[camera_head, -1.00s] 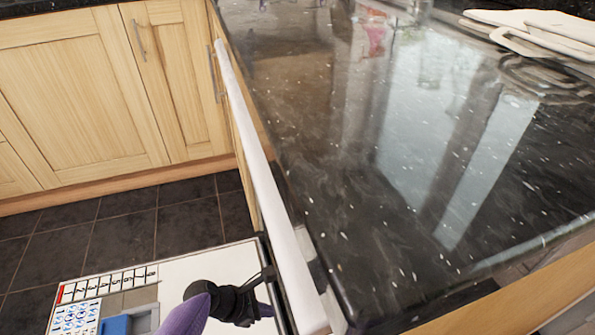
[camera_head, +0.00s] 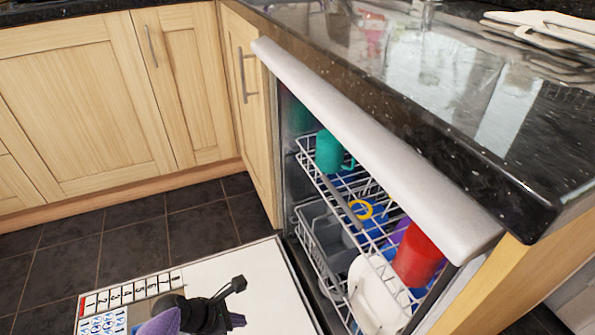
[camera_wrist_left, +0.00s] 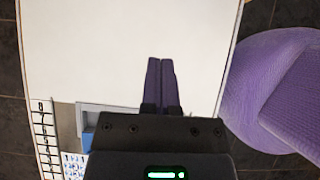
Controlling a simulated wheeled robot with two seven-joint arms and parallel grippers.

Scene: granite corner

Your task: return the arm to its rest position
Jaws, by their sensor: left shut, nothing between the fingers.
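My left gripper (camera_head: 238,320) is low in the head view, above the white inner face of an open dishwasher door (camera_head: 225,263). Its purple fingers are shut with nothing between them; the wrist view shows them (camera_wrist_left: 160,62) pressed together over the same white panel (camera_wrist_left: 100,50). Black wrist parts and a purple arm link of mine lie behind the fingers. The gripper looks clear of the racks and the counter. My right gripper is in neither view.
A dark granite counter (camera_head: 440,110) overhangs at right. Wooden cabinets (camera_head: 80,90) stand behind the dark tiled floor (camera_head: 130,240), which is clear.

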